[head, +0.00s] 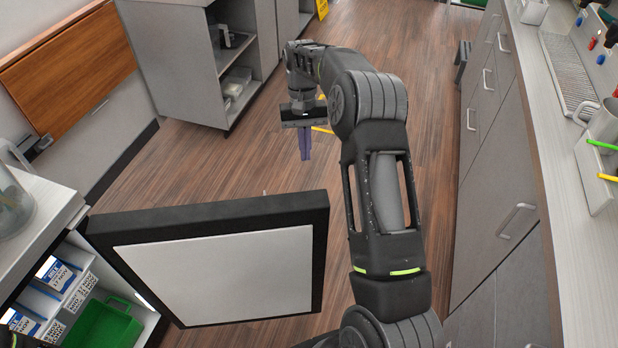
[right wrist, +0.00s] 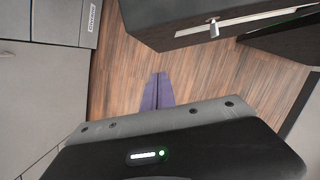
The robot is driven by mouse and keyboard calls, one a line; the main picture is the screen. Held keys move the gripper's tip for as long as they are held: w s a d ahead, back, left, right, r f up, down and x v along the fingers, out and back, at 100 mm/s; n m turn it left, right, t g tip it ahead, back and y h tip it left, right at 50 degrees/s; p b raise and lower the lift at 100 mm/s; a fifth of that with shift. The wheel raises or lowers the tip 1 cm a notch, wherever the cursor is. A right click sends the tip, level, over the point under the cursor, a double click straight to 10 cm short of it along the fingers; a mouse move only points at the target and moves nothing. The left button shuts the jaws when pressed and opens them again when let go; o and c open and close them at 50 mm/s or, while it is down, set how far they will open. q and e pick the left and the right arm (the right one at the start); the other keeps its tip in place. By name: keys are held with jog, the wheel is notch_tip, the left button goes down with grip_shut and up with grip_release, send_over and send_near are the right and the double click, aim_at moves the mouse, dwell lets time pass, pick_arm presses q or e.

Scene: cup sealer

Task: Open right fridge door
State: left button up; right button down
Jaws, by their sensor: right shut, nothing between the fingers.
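A fridge door (head: 220,265) stands swung wide open at the lower left of the head view, with a dark frame and a pale panel. Behind it the fridge interior shows cartons (head: 62,277) and a green bin (head: 105,322). My right gripper (head: 306,158) is beyond the door, apart from it, pointing down over the floor. Its purple fingers are together and empty; they also show in the right wrist view (right wrist: 158,76). A dark-edged panel (right wrist: 190,25) at the top of that view may be the door. My left gripper is out of view.
A counter with grey drawers (head: 500,120) runs along the right. A grey open-shelved cabinet (head: 185,65) stands at the back, and a wood panel (head: 70,65) is on the left wall. Wood floor (head: 240,165) is clear around my right gripper.

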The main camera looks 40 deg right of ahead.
aim_at(309, 194)
jog(key=shift+s+a+r, duration=0.1)
jog(key=shift+s, duration=0.1)
jog(key=s+a+f+b, duration=0.1)
jog(key=f, duration=0.2)
jog(key=s+a+f+b, duration=0.1)
jog(key=s+f+b, duration=0.1)
jog(key=f, duration=0.1)
jog(key=s+a+f+b, duration=0.1)
jog(key=s+f, duration=0.1)
jog(key=f, duration=0.1)
jog(key=shift+s+f, duration=0.25)
jog(key=shift+f, duration=0.15)
jog(key=shift+s+a, duration=0.1)
dwell(0.3)
